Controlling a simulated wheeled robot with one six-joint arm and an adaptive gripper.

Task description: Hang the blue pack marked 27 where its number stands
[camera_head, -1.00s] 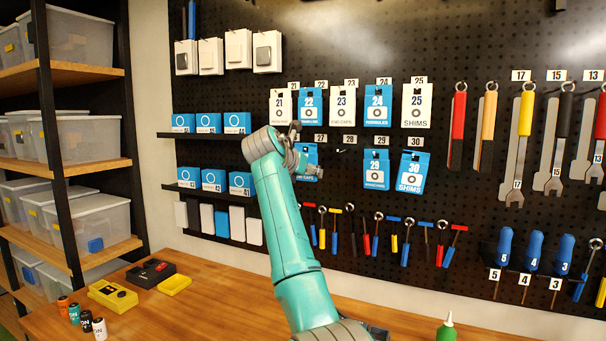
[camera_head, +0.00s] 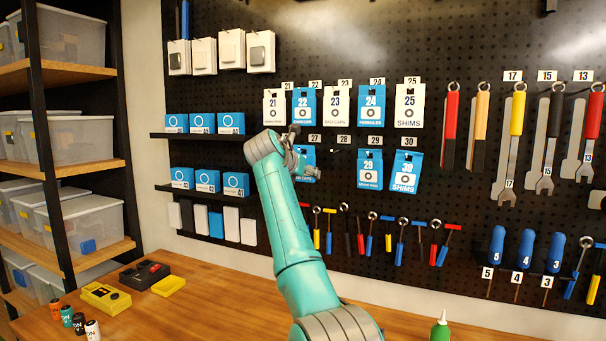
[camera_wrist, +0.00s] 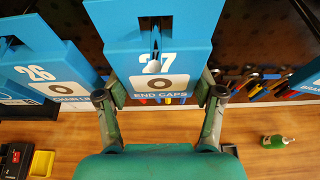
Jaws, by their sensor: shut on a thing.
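The blue pack marked 27 (camera_wrist: 185,70), labelled END CAPS, is between the fingers of my gripper (camera_wrist: 161,97), which are shut on its lower sides. A metal peg with a pale tip shows at the slot in its top, seemingly passing through it. In the head view the pack (camera_head: 308,157) is partly behind my gripper (camera_head: 303,170), just below the board's 27 label (camera_head: 313,138). The blue pack marked 26 (camera_wrist: 45,70) hangs close on its left in the wrist view.
The 28 label (camera_head: 344,138) has no pack below it. Packs 29 (camera_head: 369,170) and 30 (camera_head: 405,172) hang to the right. Pack 22 (camera_head: 304,106) and others hang above. Short-handled tools (camera_head: 388,242) hang below. A green bottle (camera_head: 441,330) stands on the bench.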

